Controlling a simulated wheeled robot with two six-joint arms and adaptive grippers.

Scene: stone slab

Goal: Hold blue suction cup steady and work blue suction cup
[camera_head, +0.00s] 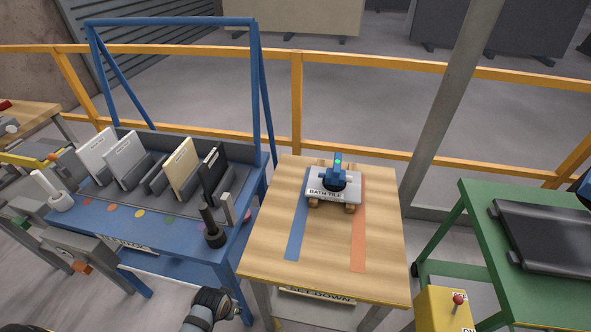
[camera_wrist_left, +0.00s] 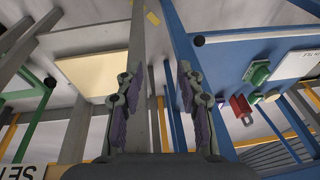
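The blue suction cup (camera_head: 337,179) has a lever-like upper part with a green spot. It sits on a pale grey tile (camera_head: 318,196) labelled BATH TILE, which rests on small wooden blocks on the wooden table (camera_head: 270,235). My left gripper shows in the left wrist view (camera_wrist_left: 159,85) with its two fingers apart and nothing between them. In the head view my left wrist is at the bottom edge, low and left of the table, well away from the cup. My right gripper does not show.
A blue bench (camera_head: 105,235) on the left holds upright slabs, a black-handled cup (camera_head: 212,228) and a white-handled cup (camera_head: 58,196). Blue and orange strips run along the wooden table, whose front is clear. A green stand (camera_head: 470,235) and yellow box (camera_head: 440,310) are right.

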